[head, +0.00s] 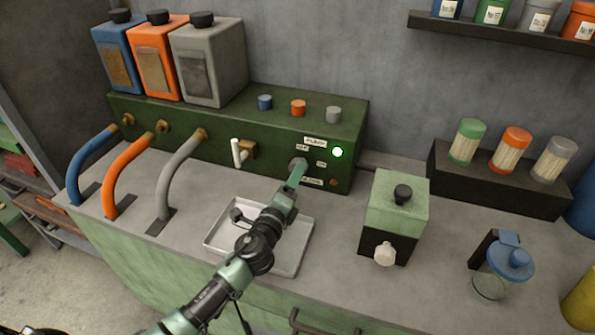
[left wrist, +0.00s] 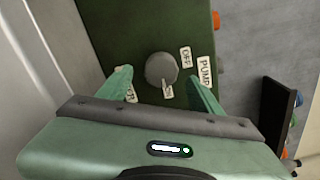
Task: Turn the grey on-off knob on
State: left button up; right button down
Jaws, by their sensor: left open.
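The grey knob (head: 299,162) is on the front of the green panel (head: 225,150), below the PUMP label (head: 315,142). It also shows in the left wrist view (left wrist: 160,68), with the OFF label (left wrist: 186,57) above right and a small white label (left wrist: 168,91) at its lower edge. I cannot tell clearly where the knob points. My left gripper (head: 294,176) is open in front of the knob. In the left wrist view its fingers (left wrist: 163,88) are spread to either side of the knob, apart from it. The left finger partly covers another label. My right gripper is not in view.
A green lamp (head: 337,152) glows right of the knob. A white lever (head: 238,152) is to the left. A metal tray (head: 290,262) lies below my left arm. A green box (head: 398,205) stands to the right. Blue, orange and grey hoses curve at left.

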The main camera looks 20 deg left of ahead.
pick_arm(q)
jog(key=s, duration=0.3)
dwell(0.5)
